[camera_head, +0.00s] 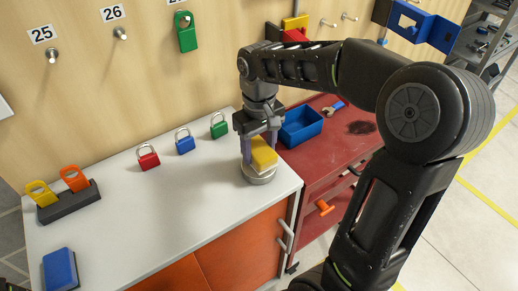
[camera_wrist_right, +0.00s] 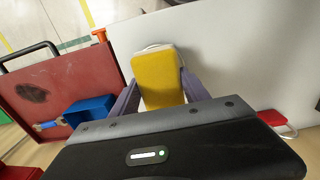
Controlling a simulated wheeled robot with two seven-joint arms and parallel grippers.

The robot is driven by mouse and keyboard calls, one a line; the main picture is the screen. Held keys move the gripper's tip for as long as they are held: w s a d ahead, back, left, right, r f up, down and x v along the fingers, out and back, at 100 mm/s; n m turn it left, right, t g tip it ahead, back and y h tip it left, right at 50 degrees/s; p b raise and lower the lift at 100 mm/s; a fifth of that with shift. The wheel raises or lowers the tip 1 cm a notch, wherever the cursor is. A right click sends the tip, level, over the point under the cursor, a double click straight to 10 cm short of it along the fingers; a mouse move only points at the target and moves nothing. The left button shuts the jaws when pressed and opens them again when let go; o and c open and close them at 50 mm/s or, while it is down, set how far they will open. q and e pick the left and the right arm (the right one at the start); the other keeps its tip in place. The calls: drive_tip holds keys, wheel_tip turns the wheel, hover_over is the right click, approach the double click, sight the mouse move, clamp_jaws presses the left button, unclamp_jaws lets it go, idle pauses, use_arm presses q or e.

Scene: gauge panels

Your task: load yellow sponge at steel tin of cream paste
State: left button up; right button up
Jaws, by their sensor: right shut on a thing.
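My right gripper (camera_head: 259,147) is shut on the yellow sponge (camera_head: 263,153), with a purple-grey finger on each side of it. The sponge also shows between the fingers in the right wrist view (camera_wrist_right: 159,78). The round steel tin (camera_head: 260,174) stands on the white worktop near its right edge, directly below the sponge. The sponge covers most of the tin's top, so the cream paste is hidden. I cannot tell whether the sponge touches the paste. My left gripper is not in view.
Red, blue and green padlocks (camera_head: 185,141) stand on the white worktop (camera_head: 150,215). A dark holder with yellow and orange tags (camera_head: 68,202) and a blue block (camera_head: 60,269) are at left. A blue tray (camera_head: 301,125) sits on the red cabinet (camera_head: 335,150) at right.

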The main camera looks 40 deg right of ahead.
sight(259, 148)
drive_tip(key=shift+r+p, duration=1.6)
drive_tip(key=shift+r, duration=0.75)
drive_tip(key=shift+w, duration=0.1)
drive_tip(key=w+m, duration=0.1)
drive_tip(key=w, duration=0.2)
drive_tip(key=shift+w+a, duration=0.1)
drive_tip(key=shift+a, duration=0.1)
drive_tip(key=shift+n, duration=0.6)
drive_tip(key=w+a+f, duration=0.2)
drive_tip(key=a, duration=0.2)
drive_tip(key=w+a+f, duration=0.2)
drive_tip(key=a, duration=0.2)
drive_tip(key=w+a+f, duration=0.3)
drive_tip(key=a, duration=0.1)
